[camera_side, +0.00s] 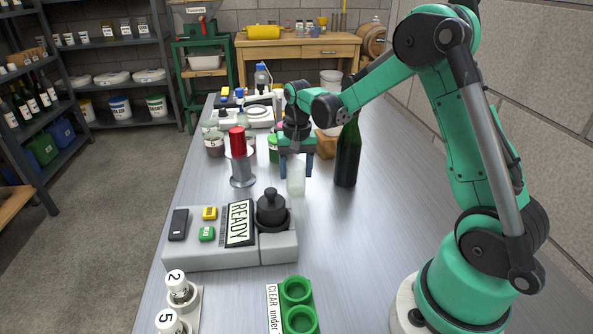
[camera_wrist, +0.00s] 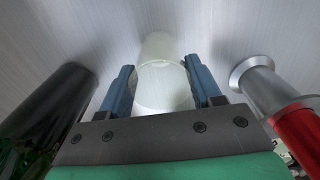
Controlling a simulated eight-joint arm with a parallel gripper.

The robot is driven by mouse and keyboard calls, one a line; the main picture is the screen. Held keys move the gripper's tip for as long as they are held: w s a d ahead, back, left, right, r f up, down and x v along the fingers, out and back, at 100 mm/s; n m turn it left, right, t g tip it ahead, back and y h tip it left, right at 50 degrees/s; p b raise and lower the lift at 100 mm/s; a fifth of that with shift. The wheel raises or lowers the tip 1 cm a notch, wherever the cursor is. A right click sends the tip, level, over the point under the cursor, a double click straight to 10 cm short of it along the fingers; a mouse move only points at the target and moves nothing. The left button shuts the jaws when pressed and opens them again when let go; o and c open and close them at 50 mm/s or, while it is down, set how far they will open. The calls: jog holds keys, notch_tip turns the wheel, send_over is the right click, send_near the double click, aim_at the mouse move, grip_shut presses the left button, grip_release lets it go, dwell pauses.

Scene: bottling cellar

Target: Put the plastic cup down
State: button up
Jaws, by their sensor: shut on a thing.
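The plastic cup (camera_side: 296,180) is pale, translucent and upright below my gripper (camera_side: 296,162). In the wrist view the cup (camera_wrist: 163,50) sits between the two blue fingers of my gripper (camera_wrist: 160,82), which are shut on it. Its lower end is close to the metal table (camera_side: 345,225); I cannot tell whether it touches. The fingers hide part of the cup's upper sides in the side view.
A dark green bottle (camera_side: 347,150) stands close on the right of the cup. A metal stand with a red top (camera_side: 238,142) is on its left. A grey unit with a READY display (camera_side: 240,223) is nearer the camera. The tabletop right of that unit is clear.

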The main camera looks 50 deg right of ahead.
jog(key=o, duration=1.3)
jog(key=shift+f, duration=0.1)
jog(key=shift+c, duration=0.2)
notch_tip(320, 180, up, 12)
jog(key=s+a+f+n+t, duration=0.2)
jog(key=s+a+n+t, duration=0.5)
jog(key=a, duration=0.5)
jog(key=s+n, duration=0.2)
jog(key=shift+s+a, duration=0.3)
jog(key=shift+a, duration=0.05)
